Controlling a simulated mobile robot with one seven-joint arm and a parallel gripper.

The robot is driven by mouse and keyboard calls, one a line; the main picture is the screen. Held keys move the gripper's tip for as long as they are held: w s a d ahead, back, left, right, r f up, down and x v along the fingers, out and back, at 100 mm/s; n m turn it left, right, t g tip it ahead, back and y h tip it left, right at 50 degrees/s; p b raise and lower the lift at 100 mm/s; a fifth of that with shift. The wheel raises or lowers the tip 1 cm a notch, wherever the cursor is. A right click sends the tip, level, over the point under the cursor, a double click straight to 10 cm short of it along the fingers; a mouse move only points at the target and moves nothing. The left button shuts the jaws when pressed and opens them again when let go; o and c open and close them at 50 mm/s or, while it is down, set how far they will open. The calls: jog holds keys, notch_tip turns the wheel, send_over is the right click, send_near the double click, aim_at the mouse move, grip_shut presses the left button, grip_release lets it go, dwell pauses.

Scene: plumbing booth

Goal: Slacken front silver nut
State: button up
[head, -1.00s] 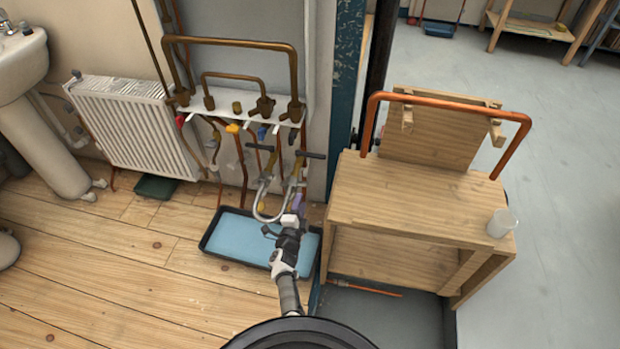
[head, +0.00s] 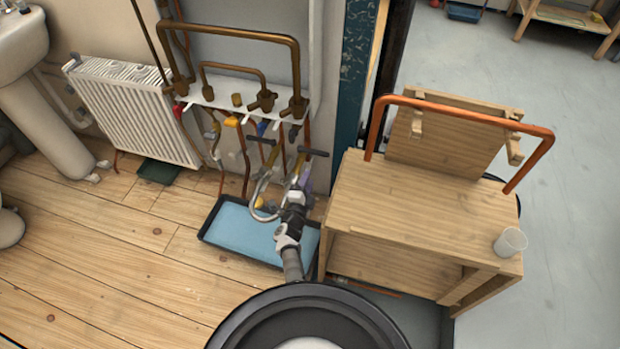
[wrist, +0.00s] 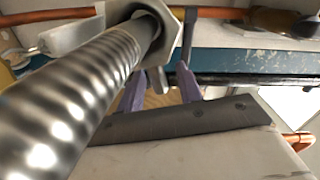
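In the wrist view, a silver hex nut (wrist: 172,42) sits at the end of a thick ribbed silver hose (wrist: 75,100). My gripper (wrist: 162,76) has purple fingers held apart, pointing up the picture toward the nut. One dark fingertip shows just right of the nut; the other is partly hidden behind the hose. I cannot tell whether either finger touches the nut. In the head view, my arm reaches to the looped silver hose (head: 258,203) under the pipe board; the nut is too small to make out there.
A black tray with a blue lining (head: 245,233) lies on the floor below the pipes. Brass pipes (head: 235,38) and coloured valve handles are above. A wooden bench (head: 400,205) with a copper pipe (head: 465,107) and a clear cup (head: 510,242) stands right. A radiator (head: 130,108) is left.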

grip_shut()
jog(key=shift+a+r+n+p, duration=0.1)
jog(key=shift+r+n+p, duration=0.3)
jog(key=shift+r+n, duration=0.1)
jog(key=shift+a+r+n+p, duration=0.15)
jog(key=shift+n+p, duration=0.1)
jog(key=shift+n, duration=0.25)
jog(key=shift+d+r+n+p, duration=0.1)
jog(key=shift+r+n+p, duration=0.1)
jog(key=shift+n, duration=0.3)
jog(key=shift+f, duration=0.1)
grip_release()
jog(key=shift+w, duration=0.1)
jog(key=shift+a, duration=0.1)
